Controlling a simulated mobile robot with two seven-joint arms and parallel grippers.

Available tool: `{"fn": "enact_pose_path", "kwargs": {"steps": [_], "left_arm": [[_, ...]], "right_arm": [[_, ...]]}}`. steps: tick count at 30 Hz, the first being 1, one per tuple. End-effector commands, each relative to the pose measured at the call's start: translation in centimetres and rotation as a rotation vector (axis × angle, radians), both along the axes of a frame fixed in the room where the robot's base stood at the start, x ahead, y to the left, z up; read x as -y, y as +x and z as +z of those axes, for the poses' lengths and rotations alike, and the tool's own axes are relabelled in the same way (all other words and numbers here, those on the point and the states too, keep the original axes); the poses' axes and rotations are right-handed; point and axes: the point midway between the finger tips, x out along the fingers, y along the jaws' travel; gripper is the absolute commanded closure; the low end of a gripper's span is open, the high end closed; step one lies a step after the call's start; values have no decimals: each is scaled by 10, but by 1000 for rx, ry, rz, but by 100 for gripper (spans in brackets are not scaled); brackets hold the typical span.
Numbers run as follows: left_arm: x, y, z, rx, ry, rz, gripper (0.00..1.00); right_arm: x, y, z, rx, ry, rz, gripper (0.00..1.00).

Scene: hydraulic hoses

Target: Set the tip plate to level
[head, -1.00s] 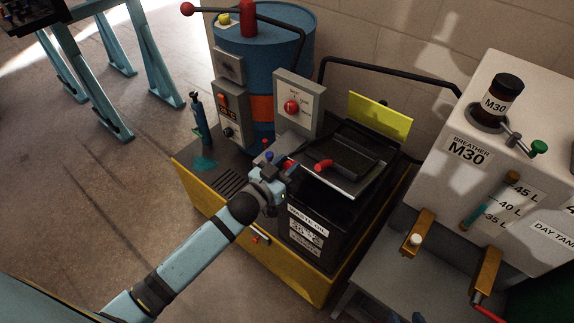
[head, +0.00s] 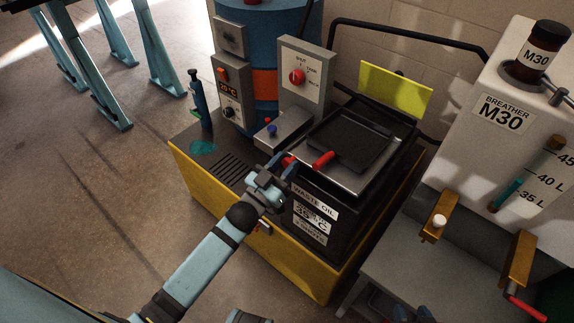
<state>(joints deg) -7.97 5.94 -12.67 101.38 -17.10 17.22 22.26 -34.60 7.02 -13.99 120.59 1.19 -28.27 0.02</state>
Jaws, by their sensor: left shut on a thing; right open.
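The tip plate (head: 289,145) is a grey metal plate with a black tray on it, on top of the black waste oil box (head: 314,219). It looks close to flat on the box; I cannot tell whether it is exactly level. A red handle (head: 323,160) sticks out at its front. My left gripper (head: 287,169) is at the plate's front left corner, shut on a small red grip (head: 288,160), mostly hidden by the fingers. My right gripper (head: 413,314) shows only partly at the bottom edge, open and apart from the plate.
A grey control box with a red knob (head: 297,76) stands behind the plate, and a yellow panel (head: 396,92) at its back. A blue drum (head: 262,45) is behind left. The white M30 tank (head: 475,85) stands close on the right.

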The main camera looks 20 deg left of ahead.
Motion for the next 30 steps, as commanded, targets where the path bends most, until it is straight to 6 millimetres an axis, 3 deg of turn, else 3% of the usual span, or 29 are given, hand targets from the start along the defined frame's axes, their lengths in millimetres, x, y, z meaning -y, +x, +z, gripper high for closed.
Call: {"fn": "enact_pose_path", "kwargs": {"steps": [1, 4, 15, 16, 18, 30], "left_arm": [[0, -1, -18, -1, -2, 1, 100], [-1, -2, -27, 0, 0, 1, 100], [0, -3, -35, -11, 2, 2, 100], [0, -4, -35, -12, 3, 2, 59], [0, -3, -34, -9, 2, 1, 43], [-3, -9, -33, -2, 0, 1, 43]], "right_arm": [[-1, 1, -6, 9, 0, 3, 54], [-2, 1, -1, 18, -3, 7, 54], [0, -4, -3, 12, -9, 11, 54], [0, -4, -3, 12, -9, 11, 54], [0, -4, -3, 12, -9, 11, 54], [0, -3, -3, 12, -9, 11, 54]]}}
